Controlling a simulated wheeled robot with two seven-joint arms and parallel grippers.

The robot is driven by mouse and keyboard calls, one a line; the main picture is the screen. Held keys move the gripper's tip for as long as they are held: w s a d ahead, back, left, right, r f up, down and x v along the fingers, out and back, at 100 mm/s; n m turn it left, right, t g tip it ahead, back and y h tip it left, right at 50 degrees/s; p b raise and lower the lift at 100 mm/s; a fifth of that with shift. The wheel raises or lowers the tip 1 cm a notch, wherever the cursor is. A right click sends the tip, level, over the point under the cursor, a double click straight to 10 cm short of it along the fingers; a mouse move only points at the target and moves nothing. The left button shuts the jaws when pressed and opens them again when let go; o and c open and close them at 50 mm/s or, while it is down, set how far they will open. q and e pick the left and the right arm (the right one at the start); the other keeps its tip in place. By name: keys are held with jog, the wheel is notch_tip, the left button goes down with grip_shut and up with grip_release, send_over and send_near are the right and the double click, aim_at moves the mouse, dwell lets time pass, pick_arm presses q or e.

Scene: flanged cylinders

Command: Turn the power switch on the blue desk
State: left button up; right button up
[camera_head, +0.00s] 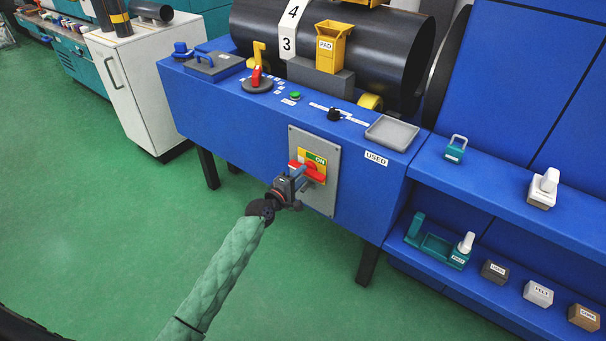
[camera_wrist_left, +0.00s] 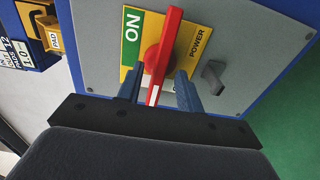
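The power switch (camera_head: 314,173) is a red rotary handle on a yellow plate, mounted on a grey panel (camera_head: 328,199) on the front of the blue desk (camera_head: 225,122). In the left wrist view the red handle (camera_wrist_left: 168,40) runs nearly upright in the picture, between a green ON label (camera_wrist_left: 131,38) and the word POWER. My left gripper (camera_head: 294,178) is at the switch. In the left wrist view its two fingers (camera_wrist_left: 160,88) stand on either side of the handle's near end, with gaps visible. Contact cannot be told. My right gripper is not in view.
A grey lever (camera_wrist_left: 213,77) sits on the panel beside the yellow plate. On the desk top are a grey tray (camera_head: 391,133), a black knob (camera_head: 334,114) and a large dark cylinder (camera_head: 385,50). Blue shelves (camera_head: 500,195) with small blocks stand right. The green floor in front is clear.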

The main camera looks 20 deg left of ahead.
pick_arm(q)
jog(key=shift+x, duration=0.85)
grip_shut()
